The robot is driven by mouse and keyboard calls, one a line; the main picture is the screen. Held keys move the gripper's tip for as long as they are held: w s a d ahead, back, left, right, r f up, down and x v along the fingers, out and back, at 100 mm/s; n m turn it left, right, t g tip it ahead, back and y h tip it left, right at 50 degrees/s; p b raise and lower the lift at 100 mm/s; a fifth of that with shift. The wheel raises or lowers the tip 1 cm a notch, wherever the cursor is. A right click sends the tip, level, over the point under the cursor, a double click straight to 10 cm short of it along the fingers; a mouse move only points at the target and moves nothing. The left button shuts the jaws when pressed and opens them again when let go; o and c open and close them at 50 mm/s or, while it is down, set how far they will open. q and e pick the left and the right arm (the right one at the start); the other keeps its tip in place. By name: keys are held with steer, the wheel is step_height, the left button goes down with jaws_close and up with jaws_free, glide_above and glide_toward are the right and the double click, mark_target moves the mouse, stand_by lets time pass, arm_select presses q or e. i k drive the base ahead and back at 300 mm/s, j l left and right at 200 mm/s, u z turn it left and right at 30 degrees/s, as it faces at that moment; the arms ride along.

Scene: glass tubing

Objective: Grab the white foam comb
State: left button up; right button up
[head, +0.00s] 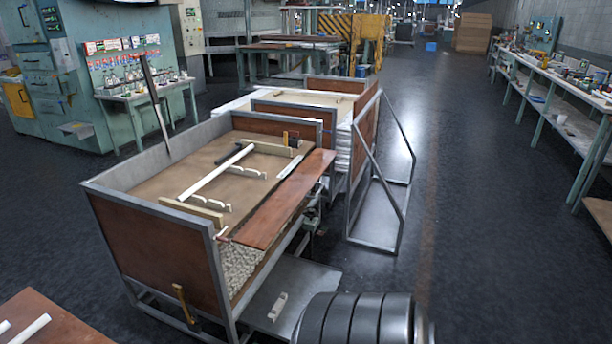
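Several pale, notched, comb-like pieces are in the head view. One whitish notched piece (278,306) lies on the grey metal shelf low beside the near crate. Two more, a near notched strip (211,203) and a farther notched strip (248,172), lie on the brown top inside the near crate (155,240). I cannot tell from this view which of them is the white foam comb, or what they are made of. Neither of my grippers shows, and nothing is seen touching these pieces.
A long white tube (216,171) lies across the crate top between two tan bars. A reddish-brown board (285,198) lies along the crate's right side. A metal frame (375,200) stands to the right. The dark floor (480,240) is open up to the right-hand workbench (560,115).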

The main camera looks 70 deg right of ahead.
mark_target(277, 308)
steer(key=z, duration=2.1)
